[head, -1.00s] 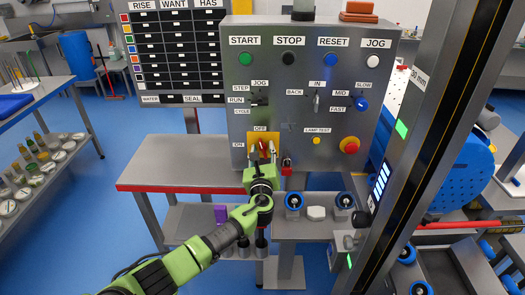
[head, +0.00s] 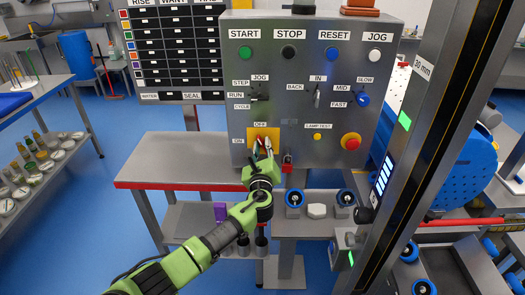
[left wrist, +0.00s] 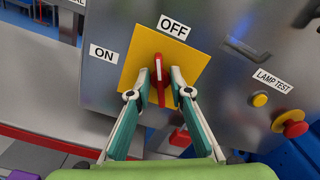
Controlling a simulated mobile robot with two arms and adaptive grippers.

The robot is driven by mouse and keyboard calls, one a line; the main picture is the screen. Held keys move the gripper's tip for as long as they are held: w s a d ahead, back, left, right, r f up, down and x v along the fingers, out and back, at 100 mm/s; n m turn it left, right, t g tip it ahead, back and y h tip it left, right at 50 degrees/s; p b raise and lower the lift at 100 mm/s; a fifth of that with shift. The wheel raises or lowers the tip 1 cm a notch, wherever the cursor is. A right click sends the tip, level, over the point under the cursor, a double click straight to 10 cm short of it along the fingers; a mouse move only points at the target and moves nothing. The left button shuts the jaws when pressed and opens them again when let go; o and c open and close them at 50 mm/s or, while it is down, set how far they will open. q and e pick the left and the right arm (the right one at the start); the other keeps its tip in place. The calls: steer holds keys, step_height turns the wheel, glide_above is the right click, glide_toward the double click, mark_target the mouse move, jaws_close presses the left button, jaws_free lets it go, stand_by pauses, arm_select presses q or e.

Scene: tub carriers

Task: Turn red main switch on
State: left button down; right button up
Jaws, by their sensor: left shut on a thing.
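The red main switch handle (left wrist: 158,82) stands on a yellow plate (left wrist: 190,62) on the grey control panel. In the left wrist view it points up toward the OFF label (left wrist: 173,27); the ON label (left wrist: 103,54) is to its left. My left gripper (left wrist: 160,78) is shut on the handle, one fingertip on each side. In the head view my left gripper (head: 263,150) covers most of the handle in front of the yellow plate (head: 254,133). My right gripper is not in view.
A red emergency button (head: 351,141) and a yellow lamp test button (head: 317,139) sit right of the switch. A small red device (head: 287,158) hangs just right of my gripper. A grey table (head: 160,160) stands left, below a status board (head: 178,50).

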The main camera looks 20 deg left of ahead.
arm_select(q)
steer(key=n+b, duration=0.2)
steer(key=shift+f+n, duration=0.25)
steer(key=shift+n, duration=0.15)
steer(key=n+b, duration=0.4)
steer(key=n, duration=0.1)
steer(key=n+b, duration=0.4)
steer(key=shift+a+n, duration=0.2)
steer(key=shift+n, duration=0.2)
steer(key=c, duration=1.9)
jaws_free()
